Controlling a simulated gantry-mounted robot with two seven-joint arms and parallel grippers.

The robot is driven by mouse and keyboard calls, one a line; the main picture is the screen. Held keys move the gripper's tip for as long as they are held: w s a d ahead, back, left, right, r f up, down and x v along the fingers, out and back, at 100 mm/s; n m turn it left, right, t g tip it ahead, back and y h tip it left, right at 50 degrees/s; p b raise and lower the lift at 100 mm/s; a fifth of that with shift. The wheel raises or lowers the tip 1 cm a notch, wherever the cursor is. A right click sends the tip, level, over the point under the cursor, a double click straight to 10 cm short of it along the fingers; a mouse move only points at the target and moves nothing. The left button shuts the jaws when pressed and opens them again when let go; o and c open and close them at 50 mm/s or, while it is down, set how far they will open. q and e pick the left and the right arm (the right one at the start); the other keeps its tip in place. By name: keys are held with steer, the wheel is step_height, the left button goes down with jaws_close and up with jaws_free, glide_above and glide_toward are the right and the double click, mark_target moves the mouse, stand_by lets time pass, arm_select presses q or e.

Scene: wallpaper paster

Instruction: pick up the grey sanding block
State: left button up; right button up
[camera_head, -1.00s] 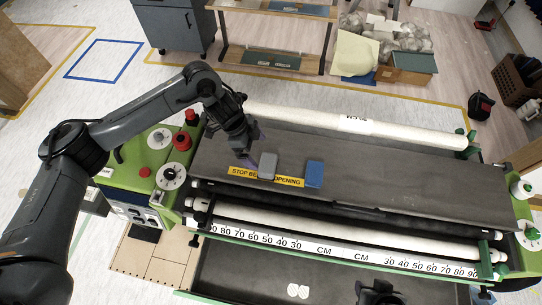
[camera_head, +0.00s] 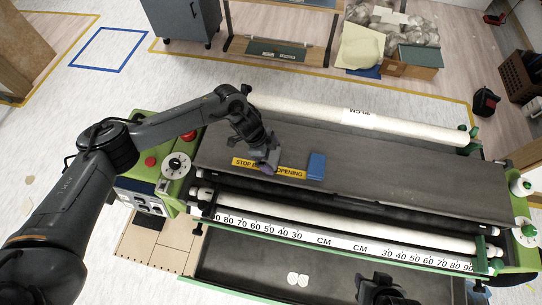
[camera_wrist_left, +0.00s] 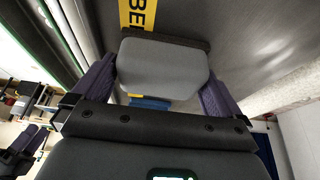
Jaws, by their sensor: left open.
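The grey sanding block (camera_wrist_left: 163,68) lies on the dark top of the machine. In the left wrist view it sits between the two purple fingers of my left gripper (camera_wrist_left: 158,82), which are apart on either side with a gap showing. In the head view my left gripper (camera_head: 264,162) points down over the yellow warning strip (camera_head: 290,173) and mostly hides the block. A dark part of my right arm shows at the bottom edge of the head view; its fingers cannot be made out.
A blue block (camera_head: 316,166) lies just right of the grey block, near the strip's right end. A white roll (camera_head: 365,121) runs along the back, and another roll (camera_head: 340,218) with a centimetre scale (camera_head: 330,241) along the front. The machine top is clear to the right.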

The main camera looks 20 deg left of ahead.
mark_target(277, 156)
arm_select(q)
steer(key=c, duration=0.8)
steer(key=shift+o, duration=0.2)
steer(key=shift+r, duration=0.45)
steer(key=r+b, duration=0.1)
steer(key=r, duration=0.2)
steer(key=shift+d+r, duration=0.2)
steer(key=d+r+b, duration=0.2)
steer(key=d+r, duration=0.4)
steer(key=d, duration=0.5)
steer(key=shift+d+r, duration=0.2)
steer(key=shift+r, duration=0.15)
